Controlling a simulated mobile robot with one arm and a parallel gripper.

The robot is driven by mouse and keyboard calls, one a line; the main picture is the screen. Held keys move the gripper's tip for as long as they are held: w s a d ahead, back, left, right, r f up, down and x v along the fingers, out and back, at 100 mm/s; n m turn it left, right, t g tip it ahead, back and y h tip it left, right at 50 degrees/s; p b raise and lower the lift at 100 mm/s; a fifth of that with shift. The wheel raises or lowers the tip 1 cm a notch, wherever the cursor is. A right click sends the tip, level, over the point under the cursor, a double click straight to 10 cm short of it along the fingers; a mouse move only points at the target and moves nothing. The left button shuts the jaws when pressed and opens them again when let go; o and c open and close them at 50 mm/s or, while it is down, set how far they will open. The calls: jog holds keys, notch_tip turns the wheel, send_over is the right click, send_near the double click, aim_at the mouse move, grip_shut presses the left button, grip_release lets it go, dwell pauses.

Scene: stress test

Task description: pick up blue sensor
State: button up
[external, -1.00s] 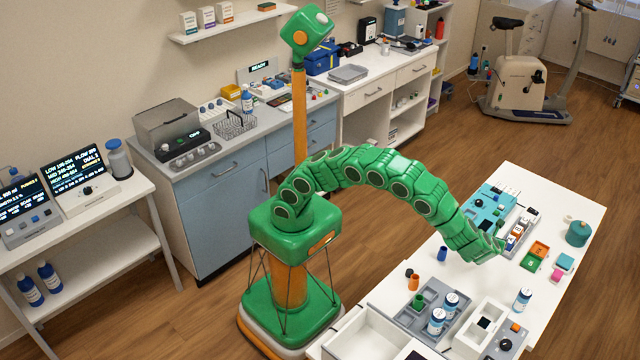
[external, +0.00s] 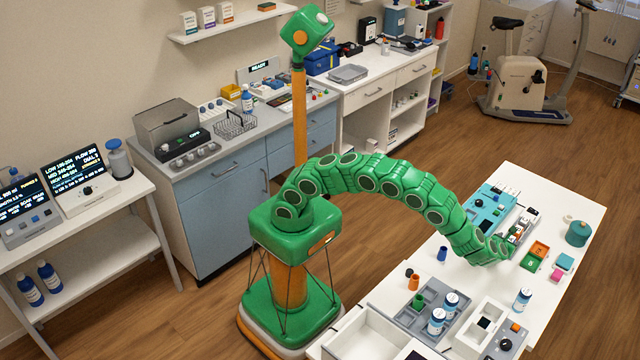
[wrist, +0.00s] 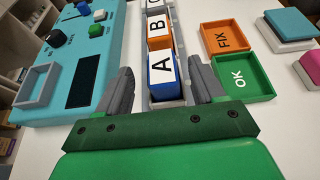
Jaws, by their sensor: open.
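The blue sensor (wrist: 163,70) is a blue block with a white face marked A. In the wrist view it is the nearest block in a narrow grey rack, with an orange block B (wrist: 158,34) and a grey block C (wrist: 155,5) behind it. My gripper (wrist: 160,66) is open, with one dark finger left of the blue sensor and one right of it. A gap shows on each side, and the jaws hold nothing. In the external view my gripper (external: 506,252) is at the rack's near end, and my arm largely hides the blue sensor there.
A teal device (wrist: 85,55) with knobs stands close left of the rack. An orange FIX tray (wrist: 226,38) and a green OK tray (wrist: 243,76) lie close right. A blue-capped bottle (external: 523,299) and grey trays stand nearer on the white table.

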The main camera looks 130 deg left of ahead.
aim_at(511, 239)
jog(key=x, duration=0.3)
jog(key=shift+a+f, duration=0.15)
jog(key=shift+w, duration=0.1)
jog(key=c, duration=1.1)
